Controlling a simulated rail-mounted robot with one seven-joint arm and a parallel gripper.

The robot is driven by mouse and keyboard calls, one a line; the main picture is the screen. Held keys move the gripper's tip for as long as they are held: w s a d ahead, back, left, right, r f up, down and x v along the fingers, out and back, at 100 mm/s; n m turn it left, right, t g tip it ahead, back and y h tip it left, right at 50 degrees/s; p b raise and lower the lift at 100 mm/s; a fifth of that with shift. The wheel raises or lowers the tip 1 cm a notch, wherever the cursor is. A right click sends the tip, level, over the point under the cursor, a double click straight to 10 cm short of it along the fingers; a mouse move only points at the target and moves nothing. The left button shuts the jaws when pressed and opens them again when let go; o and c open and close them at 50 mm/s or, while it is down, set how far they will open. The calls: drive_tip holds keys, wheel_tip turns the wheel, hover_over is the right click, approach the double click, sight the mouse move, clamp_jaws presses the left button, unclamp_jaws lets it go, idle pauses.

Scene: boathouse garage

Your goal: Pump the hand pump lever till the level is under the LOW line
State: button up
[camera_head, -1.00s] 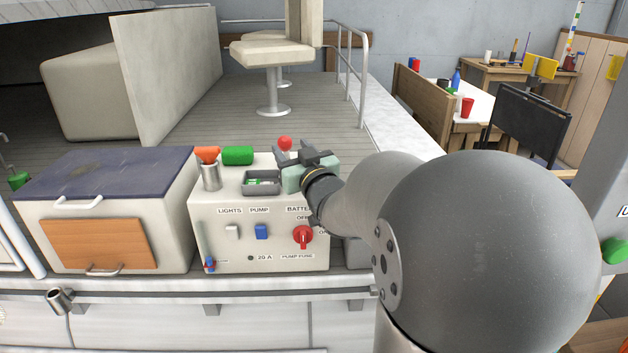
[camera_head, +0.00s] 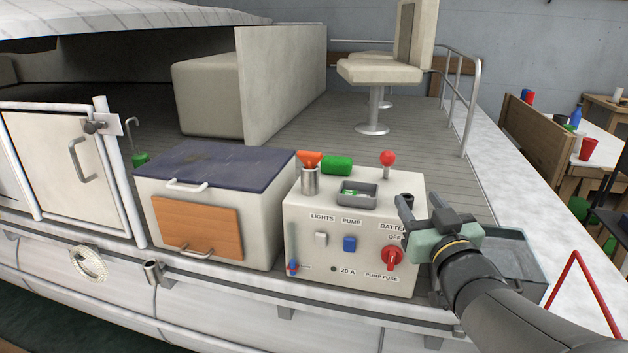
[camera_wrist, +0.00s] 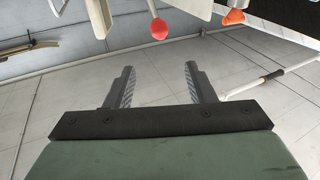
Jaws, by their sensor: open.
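A red ball knob (camera_head: 388,158) stands on a short stem on top of a white control box (camera_head: 345,245); I take it as the pump lever, but no label confirms this. The knob also shows in the wrist view (camera_wrist: 159,29), beyond the fingers. My gripper (camera_head: 407,212) is beside the box's upper right edge, right of and below the knob in the picture. Its fingers are apart with nothing between them, as the wrist view also shows (camera_wrist: 157,85). A narrow strip with a blue part (camera_head: 292,266) is at the front's left; no LOW line is readable.
A blue-lidded chest (camera_head: 215,166) stands left; a grey bin (camera_head: 512,255) stands right.

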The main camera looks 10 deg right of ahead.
sight(391, 160)
drive_tip(key=w+p, duration=0.3)
drive_tip(key=w, duration=0.3)
drive_tip(key=w+r+n+g+p, duration=0.1)
drive_tip(key=w+p, duration=0.3)
drive_tip(key=w, duration=0.1)
drive_tip(key=w+n+y+p, duration=0.1)
drive_tip(key=w+p, duration=0.3)
drive_tip(key=w, duration=0.2)
drive_tip(key=shift+w+d+r, duration=0.3)
drive_tip(key=shift+d, duration=0.1)
drive_tip(key=shift+c, duration=0.3)
drive_tip(key=shift+p, duration=0.35)
clamp_jaws()
